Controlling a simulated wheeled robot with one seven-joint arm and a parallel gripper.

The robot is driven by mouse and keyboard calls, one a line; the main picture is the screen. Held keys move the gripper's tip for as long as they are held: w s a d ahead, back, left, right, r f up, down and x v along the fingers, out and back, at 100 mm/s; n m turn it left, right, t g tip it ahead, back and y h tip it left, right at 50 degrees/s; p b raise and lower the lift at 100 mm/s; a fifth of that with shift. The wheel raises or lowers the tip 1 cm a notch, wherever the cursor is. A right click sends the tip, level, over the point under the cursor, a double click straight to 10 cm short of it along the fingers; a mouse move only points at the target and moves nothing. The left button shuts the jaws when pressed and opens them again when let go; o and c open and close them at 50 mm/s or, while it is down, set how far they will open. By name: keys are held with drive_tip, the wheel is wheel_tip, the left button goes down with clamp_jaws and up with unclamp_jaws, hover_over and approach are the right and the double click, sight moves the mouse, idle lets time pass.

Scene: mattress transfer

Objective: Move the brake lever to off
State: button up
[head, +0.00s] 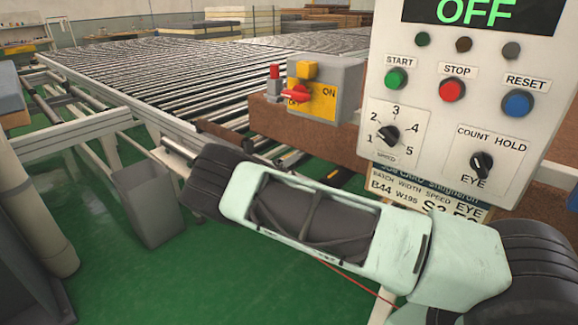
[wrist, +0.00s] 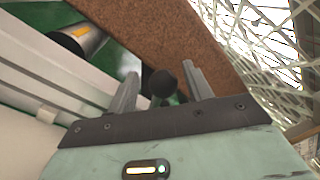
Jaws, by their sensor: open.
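In the wrist view a dark round knob (wrist: 163,83), which looks like the end of the brake lever, shows between the two grey fingers of my gripper (wrist: 160,88). The fingers are apart, one on each side of the knob. I cannot tell whether either touches it. The lever's shaft and its off mark are not visible. In the head view my arm covers this area, and I cannot make out the gripper or the knob there.
A control panel (head: 440,105) with a display reading OFF stands at the right. A grey box with a red switch (head: 297,94) on a yellow ON plate sits on a brown beam (head: 270,117). A roller conveyor (head: 190,70) lies behind. Green floor (head: 110,245) is open at lower left.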

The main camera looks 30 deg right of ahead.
drive_tip(key=b+v, duration=0.2)
drive_tip(key=v, duration=1.5)
